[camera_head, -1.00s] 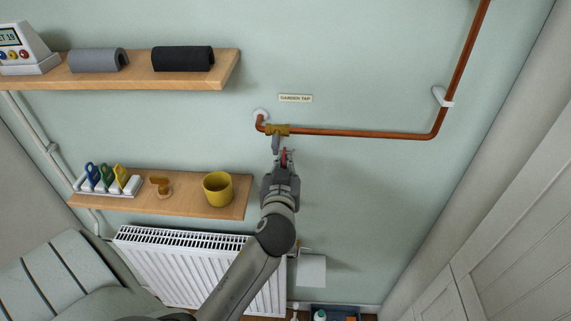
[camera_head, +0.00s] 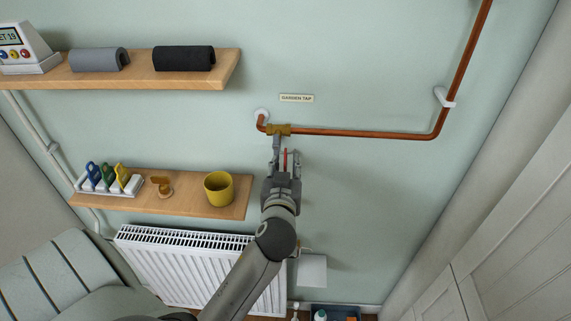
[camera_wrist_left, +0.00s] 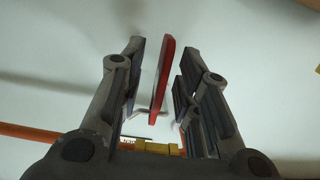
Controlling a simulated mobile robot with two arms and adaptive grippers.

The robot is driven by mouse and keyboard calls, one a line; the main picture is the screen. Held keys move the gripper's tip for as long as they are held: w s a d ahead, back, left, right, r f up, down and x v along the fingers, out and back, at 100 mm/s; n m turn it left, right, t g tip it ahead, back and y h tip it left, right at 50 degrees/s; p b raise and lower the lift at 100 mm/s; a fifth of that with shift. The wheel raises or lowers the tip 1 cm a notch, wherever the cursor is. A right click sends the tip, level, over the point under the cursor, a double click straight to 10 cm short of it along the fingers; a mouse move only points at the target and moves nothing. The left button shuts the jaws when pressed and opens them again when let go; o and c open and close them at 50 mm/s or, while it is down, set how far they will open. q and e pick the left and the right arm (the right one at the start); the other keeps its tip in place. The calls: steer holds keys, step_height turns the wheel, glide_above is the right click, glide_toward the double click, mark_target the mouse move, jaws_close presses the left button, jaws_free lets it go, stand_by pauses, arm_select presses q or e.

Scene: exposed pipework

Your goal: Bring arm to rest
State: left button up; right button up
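The garden tap's brass body (camera_head: 280,129) sits on the copper pipe (camera_head: 360,134) below the "GARDEN TAP" label (camera_head: 297,98). Its red lever (camera_head: 285,160) points downward in the head view. My left gripper (camera_head: 287,153) is open, with one finger on each side of the lever. My right gripper is not in view.
A lower shelf (camera_head: 233,210) with a yellow mug (camera_head: 219,188) and a rack of coloured tools (camera_head: 108,180) is left of my arm. A radiator (camera_head: 180,265) is below it. Wall right of the gripper is clear.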

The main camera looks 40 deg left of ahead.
arm_select(q)
steer(key=v, duration=0.7)
steer(key=w+d+f+m+g+h+b, duration=0.1)
steer(key=d+f+m+h, duration=0.15)
steer(key=f, duration=0.85)
steer(key=w+d+f+m+g+h+b, duration=0.15)
steer(key=d+f, duration=0.25)
steer(key=f, duration=0.7)
steer(key=s+d+f+m+g+h+b, duration=0.1)
steer(key=s+d+f+m+h, duration=0.15)
steer(key=f, duration=0.65)
steer(key=s+d+f+m+g+h, duration=0.15)
steer(key=s+f, duration=0.25)
steer(key=f, duration=0.5)
steer(key=s+f+g+b, duration=0.2)
steer(key=s+f+g, duration=0.3)
steer(key=s+f, duration=1.25)
steer(key=s+a+f+g, duration=0.1)
steer(key=s+a+f, duration=0.1)
steer(key=s+f, duration=0.3)
steer(key=s+a+f+g+b, duration=0.1)
steer(key=s+f, duration=0.4)
steer(key=s, duration=0.5)
steer(key=shift+a+m+g+h, duration=0.3)
steer(key=shift+a+m+g, duration=0.1)
steer(key=shift+a, duration=0.25)
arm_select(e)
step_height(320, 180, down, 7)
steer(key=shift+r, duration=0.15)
